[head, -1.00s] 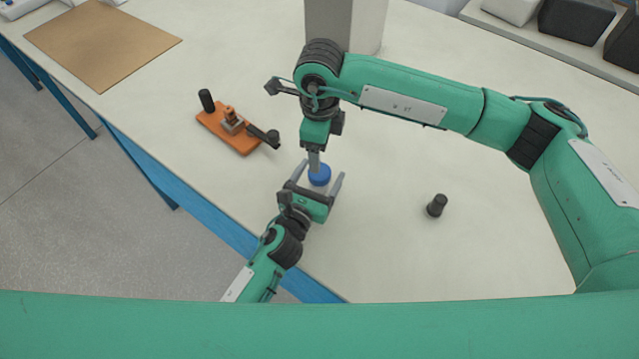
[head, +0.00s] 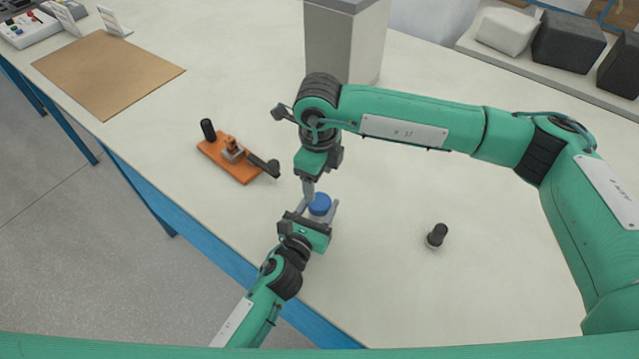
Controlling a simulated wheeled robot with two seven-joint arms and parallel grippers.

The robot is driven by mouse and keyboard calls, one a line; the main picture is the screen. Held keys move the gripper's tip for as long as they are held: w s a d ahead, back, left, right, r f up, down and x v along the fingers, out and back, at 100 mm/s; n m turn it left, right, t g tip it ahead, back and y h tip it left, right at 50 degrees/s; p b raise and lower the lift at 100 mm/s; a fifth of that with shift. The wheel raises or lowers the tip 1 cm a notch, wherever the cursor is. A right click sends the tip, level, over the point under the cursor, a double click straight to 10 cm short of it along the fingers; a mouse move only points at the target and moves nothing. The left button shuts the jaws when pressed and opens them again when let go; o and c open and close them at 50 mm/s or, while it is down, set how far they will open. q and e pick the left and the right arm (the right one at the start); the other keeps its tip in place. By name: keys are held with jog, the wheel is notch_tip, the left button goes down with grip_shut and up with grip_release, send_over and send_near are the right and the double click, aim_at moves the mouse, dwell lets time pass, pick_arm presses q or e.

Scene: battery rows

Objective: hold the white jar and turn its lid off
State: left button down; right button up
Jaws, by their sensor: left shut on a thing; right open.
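The white jar (head: 317,216) stands on the table near its front edge, mostly hidden by my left gripper. Its blue lid (head: 320,203) is on top of it. My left gripper (head: 322,211) comes in from the front and is shut on the jar's body, one finger on each side. My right gripper (head: 309,194) points down from above and is open, its fingers right beside the lid's left and far side. Whether they touch the lid I cannot tell.
An orange fixture (head: 230,158) with a black handle lies left of the jar. A small black knob-like piece (head: 437,235) stands to the right. A brown mat (head: 108,72) lies far left, a grey column (head: 342,40) stands behind. The table between is mostly clear.

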aim_at(320, 201)
jog(key=shift+d+f+m, duration=0.1)
jog(key=shift+f+m, duration=0.05)
jog(key=shift+m, duration=0.75)
jog(key=shift+f, duration=3.9)
jog(key=c, duration=1)
jog(key=n, duration=0.3)
jog(key=shift+w+n, duration=0.1)
jog(key=shift+n, duration=0.3)
jog(key=o, duration=1.1)
jog(key=shift+c, duration=0.2)
